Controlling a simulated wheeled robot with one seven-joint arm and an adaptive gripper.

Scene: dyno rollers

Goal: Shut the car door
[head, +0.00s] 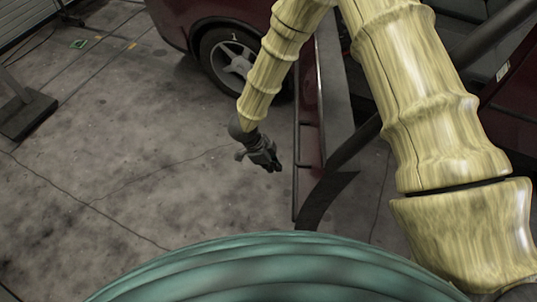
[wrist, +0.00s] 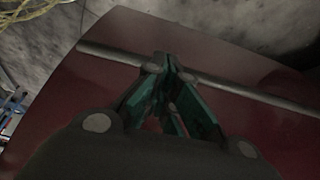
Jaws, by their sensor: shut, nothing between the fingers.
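The dark red car door (head: 310,145) stands open, swung out from the car body, and shows nearly edge-on in the head view. Its outer red panel (wrist: 85,85) with a dark trim strip fills much of the wrist view. My gripper (head: 273,167) is on the outer side of the door, to its left in the head view, pointing toward it. In the wrist view my gripper (wrist: 167,62) has its green fingers together with nothing between them, in front of the panel near the strip. I cannot tell whether the fingertips touch the door.
The dark red car body (head: 185,15) with its front wheel (head: 232,60) is at the top. A dark seat and interior show at the top right. A dark metal stand foot (head: 25,115) is at the left. The cracked concrete floor (head: 130,170) left of the door is clear.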

